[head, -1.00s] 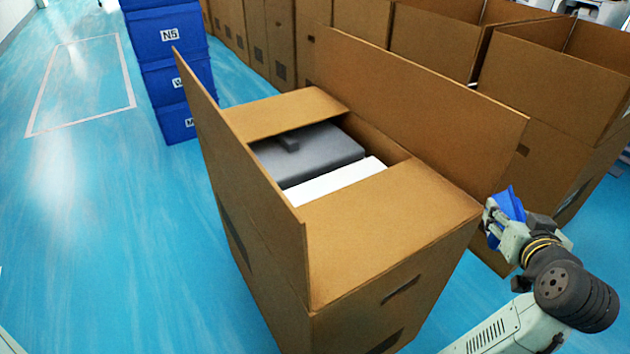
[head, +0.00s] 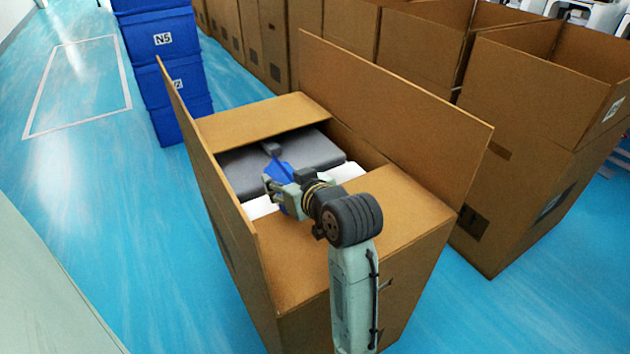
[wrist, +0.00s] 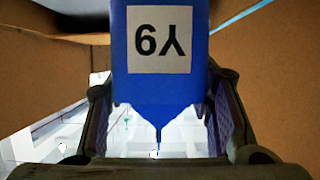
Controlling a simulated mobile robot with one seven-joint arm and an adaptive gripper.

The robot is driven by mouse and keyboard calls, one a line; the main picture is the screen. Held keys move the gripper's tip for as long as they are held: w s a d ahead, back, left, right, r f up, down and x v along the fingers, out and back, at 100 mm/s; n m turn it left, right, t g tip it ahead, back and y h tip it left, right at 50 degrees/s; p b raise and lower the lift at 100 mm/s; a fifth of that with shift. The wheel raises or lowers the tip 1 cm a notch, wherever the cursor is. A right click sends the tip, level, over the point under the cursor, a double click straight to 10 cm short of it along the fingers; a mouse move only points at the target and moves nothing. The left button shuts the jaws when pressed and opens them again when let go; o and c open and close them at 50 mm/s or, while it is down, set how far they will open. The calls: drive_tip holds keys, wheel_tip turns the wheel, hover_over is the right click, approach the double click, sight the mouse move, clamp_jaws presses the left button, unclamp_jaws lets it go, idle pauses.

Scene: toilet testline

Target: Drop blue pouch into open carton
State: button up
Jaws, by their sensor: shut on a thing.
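The blue pouch (head: 282,171) is held in my gripper (head: 275,188) above the opening of the open carton (head: 385,215). In the wrist view the pouch (wrist: 159,85) hangs between my two fingers, with a white label that reads upside down. My gripper (wrist: 160,110) is shut on it. The carton is brown, with its two long flaps upright and its short flaps lying roughly level. Inside it are a grey item (head: 315,150) and a white item (head: 262,207). My gripper and pouch hide part of both items.
A stack of blue bins (head: 165,35) stands behind the carton to the left. Several other brown cartons (head: 535,100) stand to the right and behind. The carton's tall right flap (head: 400,110) rises beside my arm. The blue floor (head: 80,200) at left is clear.

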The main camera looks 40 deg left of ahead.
drive_tip(key=w+a+f+p, duration=0.1)
drive_tip(key=w+a+p, duration=0.15)
drive_tip(key=w, duration=1.25)
drive_tip(key=shift+s+d+f+p, duration=0.1)
drive_tip(key=shift+d+f+p, duration=0.1)
drive_tip(key=shift+f, duration=1.1)
drive_tip(key=shift+s+d+f+p, duration=0.1)
drive_tip(key=shift+f+p, duration=0.05)
drive_tip(key=shift+f, duration=1.1)
drive_tip(key=o, duration=1.2)
drive_tip(key=v, duration=0.4)
drive_tip(key=b+v, duration=0.1)
drive_tip(key=v, duration=0.3)
drive_tip(key=r+v, duration=0.1)
drive_tip(key=v, duration=0.3)
drive_tip(key=shift+r, duration=0.2)
